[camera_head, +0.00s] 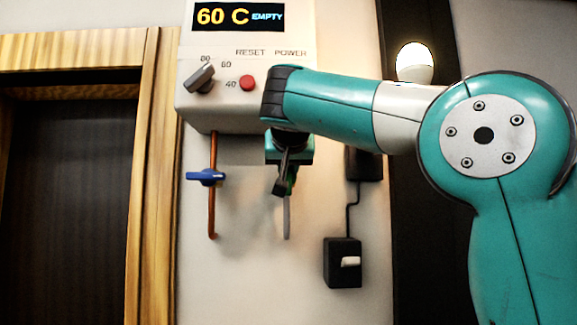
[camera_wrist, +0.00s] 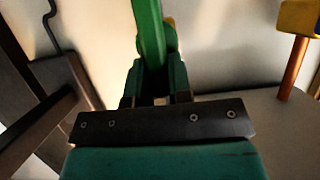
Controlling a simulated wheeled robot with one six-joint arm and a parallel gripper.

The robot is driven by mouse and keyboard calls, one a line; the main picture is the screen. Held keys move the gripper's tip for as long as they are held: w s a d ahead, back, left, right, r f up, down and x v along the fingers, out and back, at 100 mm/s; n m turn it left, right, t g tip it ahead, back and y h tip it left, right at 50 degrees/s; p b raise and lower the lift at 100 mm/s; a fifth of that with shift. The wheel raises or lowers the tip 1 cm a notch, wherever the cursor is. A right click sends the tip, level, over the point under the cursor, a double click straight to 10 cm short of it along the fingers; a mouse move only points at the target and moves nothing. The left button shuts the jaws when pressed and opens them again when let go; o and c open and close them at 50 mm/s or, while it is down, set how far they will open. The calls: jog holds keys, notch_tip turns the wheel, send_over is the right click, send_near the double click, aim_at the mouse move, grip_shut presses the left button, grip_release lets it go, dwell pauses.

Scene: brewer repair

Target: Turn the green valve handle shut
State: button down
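The green valve handle (camera_wrist: 148,32) is a long bar in the wrist view, running from the top edge down between the fingers of my gripper (camera_wrist: 155,82). The fingers lie close along both sides of it, with no clear gap seen. In the head view my gripper (camera_head: 284,178) points down below the white brewer, in front of a pale pipe (camera_head: 286,225). The arm and fingers hide most of the green handle there, so its exact angle is hard to tell.
A blue valve handle (camera_head: 205,177) sits on a copper pipe (camera_head: 212,222) to the left. Above are the brewer's grey knob (camera_head: 200,79), red button (camera_head: 247,83) and display (camera_head: 238,17). A black switch box (camera_head: 343,263) with a cord is at lower right.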

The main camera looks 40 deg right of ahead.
jog(key=shift+d+f+b, duration=0.1)
jog(key=shift+f+b, duration=0.15)
jog(key=shift+b, duration=0.2)
jog(key=shift+d+f+m+y+b, duration=0.15)
jog(key=shift+m+y+b, duration=0.15)
jog(key=shift+m+b, duration=0.35)
jog(key=m+t+y+b, duration=0.1)
jog(key=m+t+b, duration=0.1)
jog(key=m+b, duration=0.2)
jog(key=d+f+m+t+y+b, duration=0.1)
jog(key=m+t+b, duration=0.1)
jog(key=m+b, duration=0.2)
jog(key=s+f+m+t+y+b, duration=0.1)
jog(key=m+b, duration=0.3)
jog(key=b, duration=0.5)
jog(key=shift+s+d+t+y, duration=0.1)
jog(key=shift+d+t+y, duration=0.25)
jog(key=shift+t, duration=0.25)
